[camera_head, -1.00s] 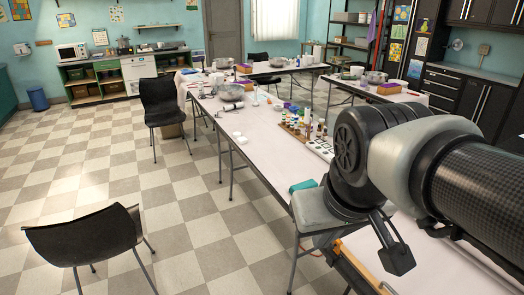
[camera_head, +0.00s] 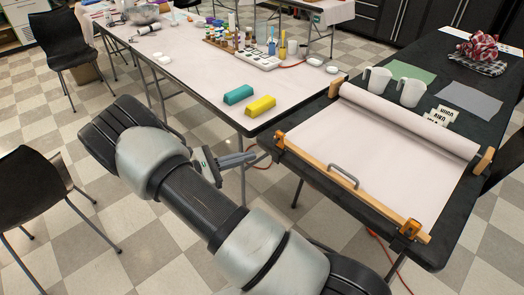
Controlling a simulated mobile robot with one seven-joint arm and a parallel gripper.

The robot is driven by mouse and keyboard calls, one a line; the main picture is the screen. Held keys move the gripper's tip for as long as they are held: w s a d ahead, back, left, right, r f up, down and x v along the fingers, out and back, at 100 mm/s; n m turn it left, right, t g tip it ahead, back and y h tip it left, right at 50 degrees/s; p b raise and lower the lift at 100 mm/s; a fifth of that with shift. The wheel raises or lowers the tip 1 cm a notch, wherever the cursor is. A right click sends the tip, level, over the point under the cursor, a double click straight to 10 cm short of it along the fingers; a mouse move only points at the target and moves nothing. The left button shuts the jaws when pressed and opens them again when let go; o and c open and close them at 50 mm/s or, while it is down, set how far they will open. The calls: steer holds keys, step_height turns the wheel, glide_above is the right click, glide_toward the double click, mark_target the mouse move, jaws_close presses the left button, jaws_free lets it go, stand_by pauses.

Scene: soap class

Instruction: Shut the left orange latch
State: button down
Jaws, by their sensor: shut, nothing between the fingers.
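The left orange latch (camera_head: 280,141) is a small piece at the left end of the wooden front bar (camera_head: 335,177) of a paper-roll frame on the black table. Whether it is open or shut is too small to tell. A matching right orange latch (camera_head: 410,229) sits at the bar's right end. A grey metal handle (camera_head: 343,176) stands on the bar between them. My gripper (camera_head: 252,158) is shut and empty, just left of the left latch and apart from it, pointing right. My arm reaches in from the bottom.
White paper (camera_head: 380,155) runs from a roll (camera_head: 410,122) to the bar. Two white mugs (camera_head: 380,84), a green cloth (camera_head: 412,71) and a grey cloth (camera_head: 469,101) lie behind. Teal (camera_head: 238,94) and yellow (camera_head: 260,106) blocks sit on the white table (camera_head: 190,75). Black chairs stand left.

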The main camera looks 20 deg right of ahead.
mark_target(274, 142)
step_height(274, 142, down, 9)
steer(key=w+a+n+t+h+b, duration=0.1)
steer(key=w+a+n+t+h, duration=0.1)
steer(key=n+t, duration=0.3)
steer(key=shift+w+a+r, duration=0.15)
steer(key=shift+w+a, duration=0.15)
steer(key=shift+a, duration=0.1)
steer(key=shift+d, duration=0.15)
steer(key=x, duration=1.3)
steer(key=shift+w+d+r+b, duration=0.2)
steer(key=shift+d+b, duration=0.1)
steer(key=shift+b, duration=0.1)
